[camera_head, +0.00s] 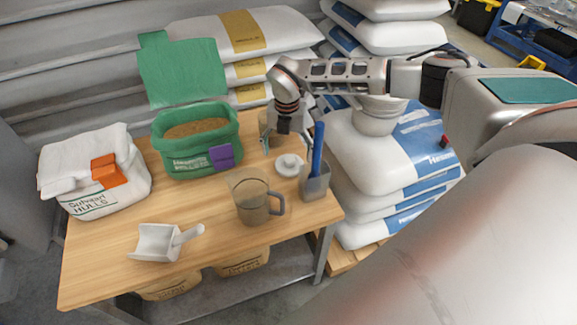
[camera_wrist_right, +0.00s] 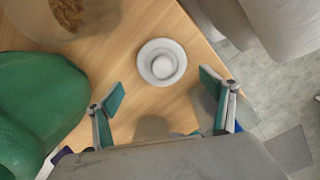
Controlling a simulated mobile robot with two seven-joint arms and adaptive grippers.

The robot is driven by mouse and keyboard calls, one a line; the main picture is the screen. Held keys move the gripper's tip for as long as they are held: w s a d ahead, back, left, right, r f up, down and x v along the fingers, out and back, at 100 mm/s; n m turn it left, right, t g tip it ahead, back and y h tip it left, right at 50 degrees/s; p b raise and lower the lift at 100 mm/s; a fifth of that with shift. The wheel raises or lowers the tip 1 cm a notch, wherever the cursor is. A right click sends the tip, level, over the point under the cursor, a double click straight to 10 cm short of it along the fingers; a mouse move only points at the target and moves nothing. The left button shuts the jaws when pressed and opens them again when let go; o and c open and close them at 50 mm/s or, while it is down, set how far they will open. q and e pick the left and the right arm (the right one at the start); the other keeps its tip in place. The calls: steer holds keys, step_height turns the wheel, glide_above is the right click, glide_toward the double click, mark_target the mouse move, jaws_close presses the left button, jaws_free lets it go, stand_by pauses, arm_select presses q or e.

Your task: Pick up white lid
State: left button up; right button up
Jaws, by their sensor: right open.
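The white lid (camera_head: 289,165) is a small round disc with a raised knob. It lies flat on the wooden table near its back right, between the green bag and the grey holder. In the right wrist view the lid (camera_wrist_right: 161,62) lies just beyond the fingertips, roughly centred between them. My right gripper (camera_head: 286,138) is open and empty, behind and above the lid in the head view. Its two teal-padded fingers (camera_wrist_right: 164,88) are spread wide and apart from the lid. My left gripper is not in view.
The green bag (camera_head: 185,164) is left. A white scoop (camera_head: 158,243) lies at front left. The table's front middle is clear.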

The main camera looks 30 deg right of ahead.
mark_target(290, 159)
steer(key=f, duration=0.2)
steer(key=d+f+b, duration=0.1)
steer(key=f, duration=0.2)
steer(key=shift+w+f, duration=0.15)
steer(key=shift+f, duration=0.05)
steer(key=shift+r, duration=0.15)
steer(key=c, duration=0.9)
